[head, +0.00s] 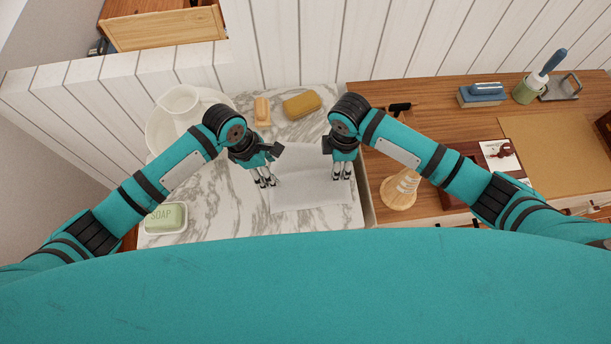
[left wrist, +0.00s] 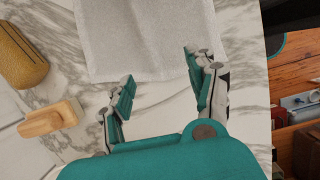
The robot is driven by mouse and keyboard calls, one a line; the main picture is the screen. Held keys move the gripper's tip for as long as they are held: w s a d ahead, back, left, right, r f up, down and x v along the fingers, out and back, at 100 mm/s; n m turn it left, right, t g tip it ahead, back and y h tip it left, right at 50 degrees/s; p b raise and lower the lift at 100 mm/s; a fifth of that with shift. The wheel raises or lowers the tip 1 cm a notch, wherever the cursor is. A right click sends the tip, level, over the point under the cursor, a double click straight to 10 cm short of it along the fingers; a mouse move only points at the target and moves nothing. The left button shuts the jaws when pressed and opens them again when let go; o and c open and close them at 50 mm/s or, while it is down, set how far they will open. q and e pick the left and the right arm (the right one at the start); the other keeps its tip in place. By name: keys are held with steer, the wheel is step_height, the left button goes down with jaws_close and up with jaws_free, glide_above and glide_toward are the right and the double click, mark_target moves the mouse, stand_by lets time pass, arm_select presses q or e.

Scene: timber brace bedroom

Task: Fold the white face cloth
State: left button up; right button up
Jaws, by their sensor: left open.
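The white face cloth (head: 300,190) lies spread and flat on the marble top. Its near part fills the top of the left wrist view (left wrist: 140,40). My left gripper (head: 264,182) is over the cloth's left edge. In the left wrist view its fingers (left wrist: 158,75) are apart with nothing between them, beside the cloth's edge. My right gripper (head: 342,174) is over the cloth's right edge, fingers pointing down. Its finger gap is too small to judge, and it hides part of that edge.
A soap dish (head: 166,218) is at left and a white jug (head: 180,101) at upper left. A wooden desk (head: 435,105) with several items stands at right.

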steer(key=o, duration=0.9)
steer(key=shift+o, duration=0.2)
arm_select(q)
step_height(320, 180, up, 6)
steer(key=p, duration=0.6)
arm_select(e)
step_height(320, 180, up, 6)
steer(key=shift+f, duration=0.25)
